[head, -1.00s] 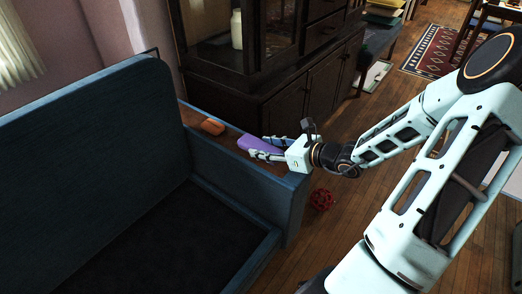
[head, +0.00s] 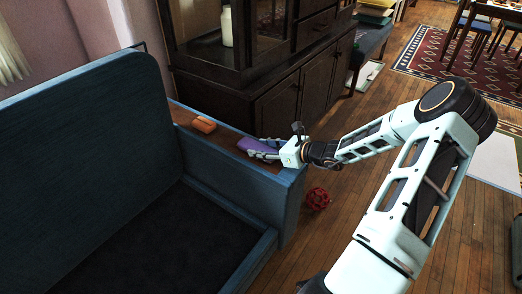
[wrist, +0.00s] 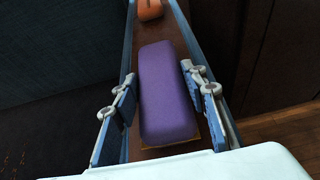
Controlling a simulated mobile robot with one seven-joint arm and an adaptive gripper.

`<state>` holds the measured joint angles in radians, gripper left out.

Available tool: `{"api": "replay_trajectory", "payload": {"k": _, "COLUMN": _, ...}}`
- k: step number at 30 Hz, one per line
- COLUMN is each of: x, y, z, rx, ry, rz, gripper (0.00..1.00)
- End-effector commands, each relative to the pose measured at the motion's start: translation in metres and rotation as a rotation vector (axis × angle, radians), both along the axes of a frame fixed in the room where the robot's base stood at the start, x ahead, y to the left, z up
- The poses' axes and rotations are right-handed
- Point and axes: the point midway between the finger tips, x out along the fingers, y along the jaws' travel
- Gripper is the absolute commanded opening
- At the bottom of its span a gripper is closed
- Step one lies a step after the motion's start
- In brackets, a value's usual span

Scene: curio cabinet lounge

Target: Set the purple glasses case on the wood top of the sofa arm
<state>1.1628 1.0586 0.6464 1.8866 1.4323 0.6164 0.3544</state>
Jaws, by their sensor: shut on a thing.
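The purple glasses case (head: 257,148) is over the wood top (head: 228,139) of the blue sofa arm, near its front end. My gripper (head: 268,149) is shut on the case, coming in from the right. In the wrist view the case (wrist: 165,92) lies lengthwise along the wood strip (wrist: 150,30), between the two fingers (wrist: 160,95). A thin yellow edge shows under its near end. The case looks very close to the wood; I cannot tell whether it touches.
An orange object (head: 203,125) lies farther back on the same wood top. A dark cabinet (head: 285,105) stands behind the sofa arm. A red openwork object (head: 318,198) is on the floor right of the sofa (head: 95,125).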

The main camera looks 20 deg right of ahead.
Motion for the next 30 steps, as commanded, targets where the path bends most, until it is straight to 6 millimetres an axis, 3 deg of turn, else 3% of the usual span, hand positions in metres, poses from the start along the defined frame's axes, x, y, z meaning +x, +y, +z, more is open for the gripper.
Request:
{"api": "replay_trajectory", "payload": {"k": 10, "x": 0.0, "y": 0.0, "z": -0.003, "rx": 0.0, "ry": -0.001, "rz": 0.0, "gripper": 0.15}}
{"api": "replay_trajectory", "payload": {"k": 11, "x": 0.0, "y": 0.0, "z": -0.003, "rx": -0.001, "ry": -0.001, "rz": 0.0, "gripper": 0.42}}
{"api": "replay_trajectory", "payload": {"k": 15, "x": 0.0, "y": 0.0, "z": -0.002, "rx": -0.001, "ry": -0.001, "rz": 0.0, "gripper": 0.57}}
{"api": "replay_trajectory", "payload": {"k": 26, "x": 0.0, "y": 0.0, "z": 0.004, "rx": -0.001, "ry": -0.002, "rz": 0.001, "gripper": 0.57}}
{"api": "replay_trajectory", "payload": {"k": 30, "x": -0.016, "y": -0.011, "z": 0.012, "rx": -0.002, "ry": 0.0, "rz": 0.0, "gripper": 0.57}}
